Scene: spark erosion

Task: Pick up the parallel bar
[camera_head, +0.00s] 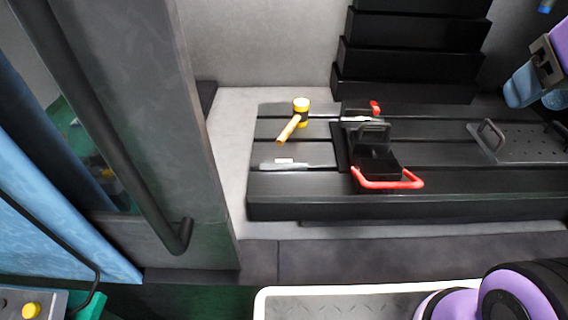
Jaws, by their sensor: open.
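A thin, light grey flat bar (312,167), which looks like the parallel bar, lies on the black slotted table (460,187) near its left end. A small whitish piece (284,160) sits on or against it; I cannot tell which. My gripper (538,97) is at the upper right edge of the view, partly cut off, with bluish fingers. It is open, appears empty, and is far to the right of the bar.
A yellow mallet (301,112) lies behind the bar. To its right stands a black open box-like fixture (375,160) with a red handle (388,184). A perforated plate with handles (520,144) lies at right. Black stepped blocks (408,63) stand behind. A grey column (135,110) stands left.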

